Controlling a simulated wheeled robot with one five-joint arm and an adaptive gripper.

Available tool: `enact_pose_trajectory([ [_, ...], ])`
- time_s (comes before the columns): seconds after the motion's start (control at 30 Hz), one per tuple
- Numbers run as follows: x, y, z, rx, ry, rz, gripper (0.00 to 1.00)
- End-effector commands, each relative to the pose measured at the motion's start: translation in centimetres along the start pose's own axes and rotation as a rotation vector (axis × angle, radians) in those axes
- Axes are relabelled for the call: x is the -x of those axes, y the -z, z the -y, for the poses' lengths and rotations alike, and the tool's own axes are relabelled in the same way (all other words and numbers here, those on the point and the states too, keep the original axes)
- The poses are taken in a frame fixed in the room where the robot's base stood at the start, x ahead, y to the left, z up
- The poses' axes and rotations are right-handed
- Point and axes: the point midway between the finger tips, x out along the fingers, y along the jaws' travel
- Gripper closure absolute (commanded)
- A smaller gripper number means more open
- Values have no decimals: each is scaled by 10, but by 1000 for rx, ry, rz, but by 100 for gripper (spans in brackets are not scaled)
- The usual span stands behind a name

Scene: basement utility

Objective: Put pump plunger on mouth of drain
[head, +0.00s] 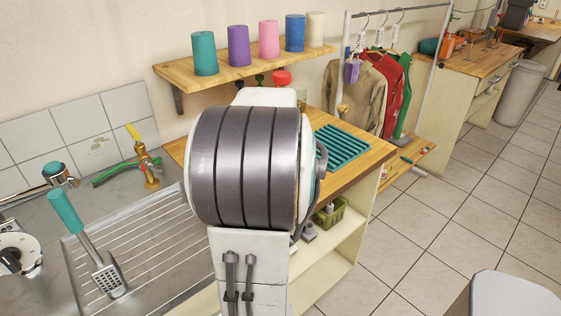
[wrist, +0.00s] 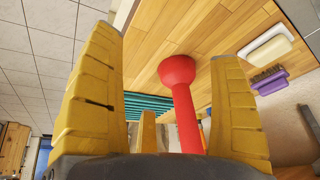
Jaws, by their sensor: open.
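In the wrist view, a red plunger (wrist: 187,112) has its flared cup against the wooden counter and its handle running toward the camera. My gripper (wrist: 172,70) is open, with one yellow finger on each side of the plunger. The handle is nearer the right finger. I cannot tell whether either finger touches it. In the head view, my arm hides the gripper and the plunger's body. A small red piece (head: 281,77) shows behind my arm; I cannot tell what it belongs to. No drain mouth is recognisable in either view.
A metal sink drainboard (head: 140,250) holds a teal-handled spatula (head: 75,225) at the left. A yellow tap (head: 148,165) stands behind it. A teal rack (head: 341,147) lies on the counter. A shelf (head: 240,66) with coloured cylinders hangs above. The tiled floor at right is mostly clear.

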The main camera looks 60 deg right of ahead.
Motion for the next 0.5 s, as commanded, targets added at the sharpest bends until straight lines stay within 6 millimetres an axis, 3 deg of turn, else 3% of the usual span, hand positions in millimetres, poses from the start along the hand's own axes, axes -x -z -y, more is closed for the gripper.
enact_pose_trajectory([
  [0.1, 12, 54, 2, 2, 2, -170, 16],
  [0.23, 32, 101, 2, 2, 2, -338, 16],
  [0.33, 43, 125, 2, 2, 2, -435, 16],
  [0.5, 52, 143, 2, 1, 3, -520, 16],
])
